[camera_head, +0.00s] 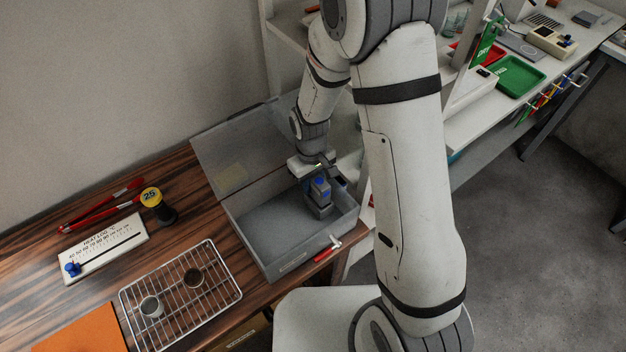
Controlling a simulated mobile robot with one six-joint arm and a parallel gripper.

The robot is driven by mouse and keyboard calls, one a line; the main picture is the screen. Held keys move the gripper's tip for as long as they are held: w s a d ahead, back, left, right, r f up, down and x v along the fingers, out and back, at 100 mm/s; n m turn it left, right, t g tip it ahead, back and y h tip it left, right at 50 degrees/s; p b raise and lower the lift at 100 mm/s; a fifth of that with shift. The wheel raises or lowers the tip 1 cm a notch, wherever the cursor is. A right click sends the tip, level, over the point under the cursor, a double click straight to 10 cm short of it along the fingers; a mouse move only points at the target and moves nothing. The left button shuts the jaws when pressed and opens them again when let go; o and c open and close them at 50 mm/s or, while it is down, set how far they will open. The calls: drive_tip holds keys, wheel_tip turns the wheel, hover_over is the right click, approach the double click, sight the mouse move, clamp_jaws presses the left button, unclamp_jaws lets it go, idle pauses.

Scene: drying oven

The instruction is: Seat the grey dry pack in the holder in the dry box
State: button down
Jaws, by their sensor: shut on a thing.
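The dry box (297,259) is a grey open-topped box near the right end of the wooden bench, its clear lid (222,150) raised at the back. The grey dry pack (320,194), with blue at its top, is upright inside the box, in the right part. The holder (320,211) is a grey piece directly below the pack. My gripper (321,176) points down into the box and is shut on the pack. The fingertips are small and partly hidden. I cannot tell whether the pack is fully down in the holder.
A wire rack (215,290) with two small cups stands left of the box. A heat log board (105,247), a yellow-topped dial (152,196), red tongs (100,208) and an orange mat (85,330) lie farther left. A shelf unit (285,45) stands behind. The box's left floor is clear.

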drive_tip(key=shift+f+b, duration=0.7)
drive_tip(key=shift+f, duration=0.2)
drive_tip(key=c, duration=1.1)
unclamp_jaws()
drive_tip(key=shift+o, duration=0.2)
wheel_tip(320, 180, up, 8)
drive_tip(key=shift+w+a, duration=0.15)
drive_tip(key=shift+w, duration=0.05)
drive_tip(key=shift+f, duration=0.15)
